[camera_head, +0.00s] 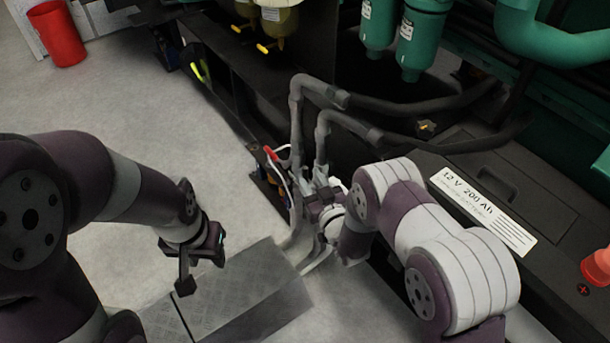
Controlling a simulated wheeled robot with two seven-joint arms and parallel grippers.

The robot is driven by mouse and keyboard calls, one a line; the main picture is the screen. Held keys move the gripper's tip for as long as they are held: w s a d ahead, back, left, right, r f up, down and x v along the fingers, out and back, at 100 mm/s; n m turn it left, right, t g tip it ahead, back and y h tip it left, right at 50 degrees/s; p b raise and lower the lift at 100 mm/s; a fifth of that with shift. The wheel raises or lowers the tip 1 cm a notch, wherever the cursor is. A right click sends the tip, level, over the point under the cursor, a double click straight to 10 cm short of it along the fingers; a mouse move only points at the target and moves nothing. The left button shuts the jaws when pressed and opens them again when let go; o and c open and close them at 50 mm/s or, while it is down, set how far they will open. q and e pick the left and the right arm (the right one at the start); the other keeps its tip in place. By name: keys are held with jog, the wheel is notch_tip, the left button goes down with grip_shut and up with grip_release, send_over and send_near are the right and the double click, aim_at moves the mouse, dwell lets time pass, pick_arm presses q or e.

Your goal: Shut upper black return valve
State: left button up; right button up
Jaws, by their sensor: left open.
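Two grey pipes (297,125) rise beside the genset and join black hoses running right. A red handle (271,153) shows at their left, low down. I cannot make out the upper black return valve; the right arm and the pipes crowd that spot. My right gripper (318,200) is at the lower part of the pipes, and its fingers cannot be told apart from the fittings. My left gripper (203,262) is open and empty, above the floor and the left part of the metal step, apart from the pipes.
A tread-plate step (255,285) lies at the front middle. A black battery box (535,200) labelled 12 V 200 Ah stands at the right. Green filters (420,40) hang at the back. A red bin (57,35) stands far left. The floor (150,110) at left is clear.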

aim_at(306, 173)
jog(key=x, duration=0.2)
jog(key=shift+w+a+f+b, duration=0.1)
jog(key=shift+w+a+b, duration=0.05)
jog(key=shift+w+b, duration=0.2)
jog(key=shift+w+a, duration=0.15)
jog(key=shift+w, duration=0.2)
